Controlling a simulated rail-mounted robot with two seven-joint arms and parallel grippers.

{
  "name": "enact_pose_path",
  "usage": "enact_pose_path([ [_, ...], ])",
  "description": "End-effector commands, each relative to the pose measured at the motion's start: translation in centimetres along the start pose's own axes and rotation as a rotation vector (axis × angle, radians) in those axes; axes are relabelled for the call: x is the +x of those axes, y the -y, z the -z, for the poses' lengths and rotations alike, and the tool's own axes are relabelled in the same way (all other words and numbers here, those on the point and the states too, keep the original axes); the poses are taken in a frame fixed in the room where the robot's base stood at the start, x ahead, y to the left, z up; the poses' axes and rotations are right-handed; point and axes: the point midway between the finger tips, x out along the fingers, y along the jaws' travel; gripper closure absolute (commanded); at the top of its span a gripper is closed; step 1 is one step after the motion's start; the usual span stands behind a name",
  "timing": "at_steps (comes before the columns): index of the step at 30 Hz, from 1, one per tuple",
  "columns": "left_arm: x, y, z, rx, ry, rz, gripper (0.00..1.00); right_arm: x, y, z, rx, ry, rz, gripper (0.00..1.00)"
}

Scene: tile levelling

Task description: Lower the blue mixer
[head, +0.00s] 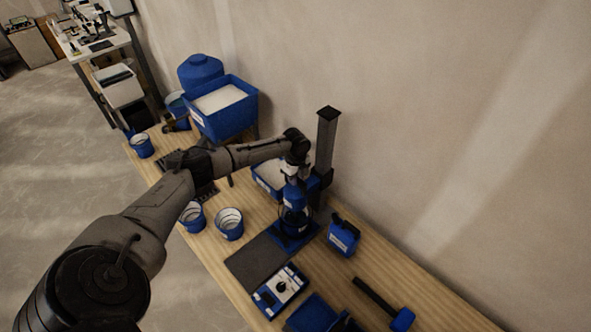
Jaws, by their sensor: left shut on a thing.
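The blue mixer (293,218) stands at the middle of the wooden bench, on a blue base in front of a dark upright column (326,140). My left arm comes in from the left and reaches over the bench to the mixer's upper part. My left gripper (294,171) is at the top of the mixer and is shut on it. The fingers are small and partly hidden by the wrist, so the exact grip does not show. Whatever is inside the mixer's base cannot be made out. My right gripper is not in view.
Two blue buckets (229,224) stand left of the mixer. A blue jug (343,236) stands close on its right. A large blue bin (232,117) is at the back left. The wall runs behind the bench.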

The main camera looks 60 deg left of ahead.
Motion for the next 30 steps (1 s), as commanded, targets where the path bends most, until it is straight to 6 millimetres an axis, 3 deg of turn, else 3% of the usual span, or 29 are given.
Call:
enact_pose_path([
  [11, 1.1, -0.1, 0.0, 0.0, 0.003, -0.002, 1.0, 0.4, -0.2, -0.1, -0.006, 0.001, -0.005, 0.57],
  [12, 1.2, -0.1, -0.1, 0.0, 0.004, -0.002, 0.76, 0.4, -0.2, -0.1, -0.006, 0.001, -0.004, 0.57],
  [20, 1.0, -0.1, 0.0, 0.0, 0.002, -0.001, 0.51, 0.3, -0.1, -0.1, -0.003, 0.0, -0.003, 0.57],
  [30, 0.1, 0.0, -0.1, 0.0, 0.001, 0.001, 0.51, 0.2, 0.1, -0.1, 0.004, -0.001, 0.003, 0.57],
])
